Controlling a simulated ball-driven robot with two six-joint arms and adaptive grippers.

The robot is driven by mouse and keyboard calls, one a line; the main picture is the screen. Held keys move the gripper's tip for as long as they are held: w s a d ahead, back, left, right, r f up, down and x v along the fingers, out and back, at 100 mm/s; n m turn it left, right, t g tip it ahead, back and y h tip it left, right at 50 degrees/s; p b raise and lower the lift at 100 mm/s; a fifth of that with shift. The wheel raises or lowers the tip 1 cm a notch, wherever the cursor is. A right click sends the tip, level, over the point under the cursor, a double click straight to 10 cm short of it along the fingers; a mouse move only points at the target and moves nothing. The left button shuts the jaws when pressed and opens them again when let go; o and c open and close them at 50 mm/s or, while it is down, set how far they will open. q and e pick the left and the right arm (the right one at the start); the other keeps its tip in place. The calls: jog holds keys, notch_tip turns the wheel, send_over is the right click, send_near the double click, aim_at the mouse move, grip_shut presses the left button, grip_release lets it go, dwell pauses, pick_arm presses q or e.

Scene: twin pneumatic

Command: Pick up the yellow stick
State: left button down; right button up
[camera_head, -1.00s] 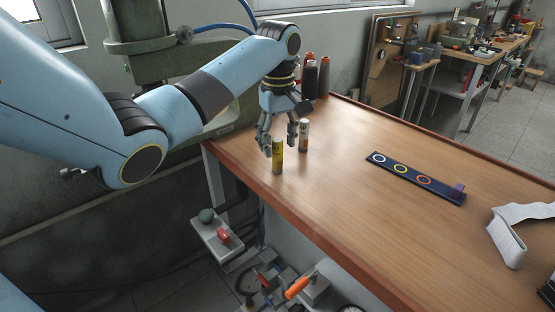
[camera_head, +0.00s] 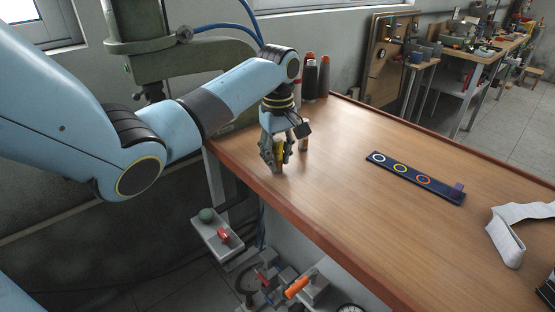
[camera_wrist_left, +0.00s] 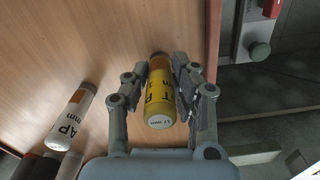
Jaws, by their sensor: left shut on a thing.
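The yellow stick (camera_head: 278,160) stands upright on the wooden table near its left edge, mostly covered by my left gripper (camera_head: 276,152) in the head view. In the left wrist view the yellow stick (camera_wrist_left: 159,95) is between the two fingers of my left gripper (camera_wrist_left: 160,88), which are shut on it. Its pale end cap with small print faces the camera. A white stick with an orange band (camera_head: 304,136) stands just behind, apart from the gripper; it also shows in the left wrist view (camera_wrist_left: 71,117). My right gripper is not in view.
A dark strip with coloured rings (camera_head: 415,177) lies on the table (camera_head: 350,200). Dark orange-topped spools (camera_head: 323,78) stand at the back corner. A white folded band (camera_head: 507,238) is at right. The table middle is clear.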

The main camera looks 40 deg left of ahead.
aim_at(278, 139)
pick_arm(q)
jog(key=shift+r, duration=0.55)
notch_tip(278, 139, up, 3)
jog(key=shift+w+f, duration=0.1)
jog(key=shift+f, duration=0.05)
jog(key=s+d+r+p, duration=0.6)
jog(key=s+d+r, duration=0.1)
jog(key=s+d, duration=0.1)
jog(key=shift+s+d, duration=0.15)
jog(key=shift+d, duration=0.05)
jog(key=shift+r, duration=0.1)
